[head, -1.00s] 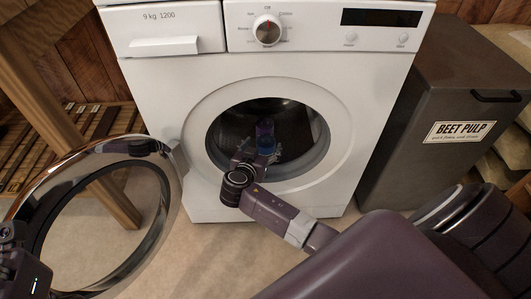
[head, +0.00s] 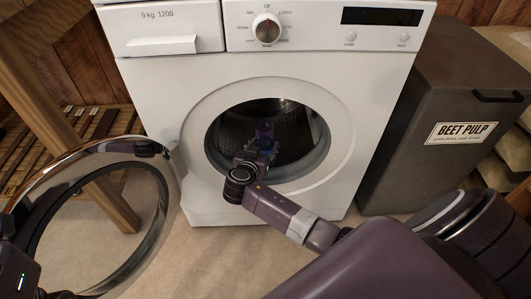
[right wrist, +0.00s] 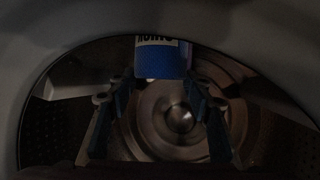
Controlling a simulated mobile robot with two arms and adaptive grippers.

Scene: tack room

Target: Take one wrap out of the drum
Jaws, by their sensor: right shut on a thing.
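The drum (head: 228,131) of the white washing machine is open at the front. My right gripper (head: 265,142) reaches through the round opening. It is shut on a blue wrap (right wrist: 162,60) with a white, dark-lettered label band, held up inside the dim drum. In the right wrist view the fingers (right wrist: 160,105) show on either side below the wrap, with the drum's metal back behind. Their exact contact with it is too dark to make out. Only part of my left arm shows at the lower left of the head view; its gripper fingers are not visible.
The round door (head: 169,205) stands swung open to the left on its hinge. A dark Beet Pulp bin (head: 408,160) stands close on the right. A wooden post and slatted rack (head: 88,128) are at the left. Some floor is clear before the machine.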

